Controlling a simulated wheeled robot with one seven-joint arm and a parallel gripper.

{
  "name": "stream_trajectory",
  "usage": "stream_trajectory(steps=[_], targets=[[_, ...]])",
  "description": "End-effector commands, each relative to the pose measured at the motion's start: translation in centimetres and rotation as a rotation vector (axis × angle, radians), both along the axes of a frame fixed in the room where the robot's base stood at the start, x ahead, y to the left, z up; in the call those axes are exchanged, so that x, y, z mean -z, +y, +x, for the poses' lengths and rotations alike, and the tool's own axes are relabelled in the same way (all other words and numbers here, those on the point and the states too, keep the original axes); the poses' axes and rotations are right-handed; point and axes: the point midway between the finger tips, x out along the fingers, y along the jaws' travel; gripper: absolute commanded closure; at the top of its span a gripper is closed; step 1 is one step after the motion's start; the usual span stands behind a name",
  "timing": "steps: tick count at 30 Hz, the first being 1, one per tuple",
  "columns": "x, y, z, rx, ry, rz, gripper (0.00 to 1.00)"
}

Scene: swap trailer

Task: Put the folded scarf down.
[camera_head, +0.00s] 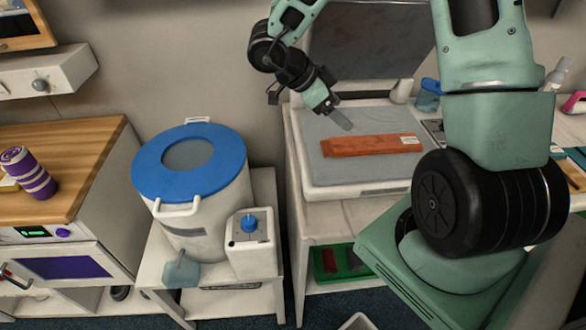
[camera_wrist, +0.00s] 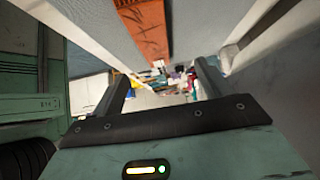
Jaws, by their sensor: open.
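The folded scarf (camera_head: 368,145) is a long, flat orange-red bundle with a pale tag at its right end. It lies on the grey top of a white tray-like surface (camera_head: 315,160). My gripper (camera_head: 340,118) is just above and behind the scarf's left part in the head view, with a gap between them in the picture. In the wrist view the scarf (camera_wrist: 147,28) is at the top, beyond the fingers. My gripper (camera_wrist: 165,82) is open there, with nothing between its fingers.
A white tub with a blue lid (camera_head: 165,177) stands left of the scarf's table. A wooden-topped cabinet (camera_head: 75,150) with a purple striped cup (camera_head: 35,178) is at far left. A blue container (camera_head: 429,95) and bottles stand behind right. My arm covers the right side.

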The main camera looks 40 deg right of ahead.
Motion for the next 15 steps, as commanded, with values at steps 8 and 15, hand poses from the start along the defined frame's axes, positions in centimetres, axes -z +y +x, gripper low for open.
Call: stream_trajectory(steps=[8,15], targets=[[-2.7,10.6,11.1,-0.772,-0.414,0.108,0.23],[-5.7,29.5,7.6,-1.696,-0.416,0.416,0.23]])
